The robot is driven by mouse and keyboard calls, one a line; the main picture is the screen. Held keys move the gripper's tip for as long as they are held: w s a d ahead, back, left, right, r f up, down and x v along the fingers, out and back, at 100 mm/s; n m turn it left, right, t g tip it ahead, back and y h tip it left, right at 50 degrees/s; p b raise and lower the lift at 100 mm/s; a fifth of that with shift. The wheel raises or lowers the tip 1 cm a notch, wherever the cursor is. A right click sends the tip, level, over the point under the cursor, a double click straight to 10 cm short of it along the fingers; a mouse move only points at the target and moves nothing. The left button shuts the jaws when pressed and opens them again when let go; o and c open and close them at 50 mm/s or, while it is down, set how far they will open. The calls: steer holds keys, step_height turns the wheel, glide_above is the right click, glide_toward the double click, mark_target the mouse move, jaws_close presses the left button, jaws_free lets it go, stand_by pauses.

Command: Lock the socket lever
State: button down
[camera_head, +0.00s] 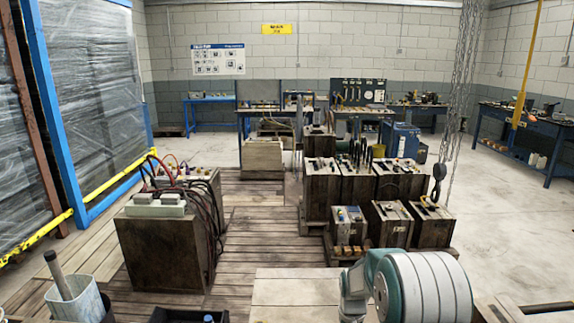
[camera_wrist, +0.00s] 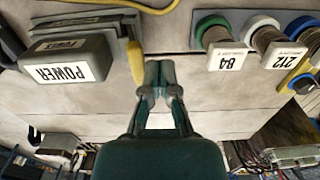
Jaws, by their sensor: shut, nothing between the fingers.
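In the wrist view, a grey block-shaped connector with a white POWER label (camera_wrist: 68,68) sits at the left on a light grey surface. A yellow lever-like piece (camera_wrist: 135,58) is at its right side; whether it is the socket lever, and how it is set, I cannot tell for sure. My gripper (camera_wrist: 159,72) is shut and empty, just right of the yellow piece. Contact between them cannot be made out. The head view shows part of my arm at the bottom right, but not my gripper or the connector.
Tagged couplings with a green ring (camera_wrist: 214,35) and a white ring (camera_wrist: 265,35) stand to the right on a grey plate. A yellow cable (camera_wrist: 150,8) crosses the top. In the head view, a hanging chain hook (camera_head: 438,175) is behind my arm, near several wooden-sided crates (camera_head: 357,190).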

steer(key=shift+d+r, duration=0.15)
steer(key=shift+d, duration=0.65)
steer(key=shift+a, duration=0.1)
steer(key=shift+a+r, duration=0.25)
steer(key=shift+a, duration=0.3)
step_height(320, 180, up, 7)
stand_by(1.0)
steer(key=shift+r, duration=0.1)
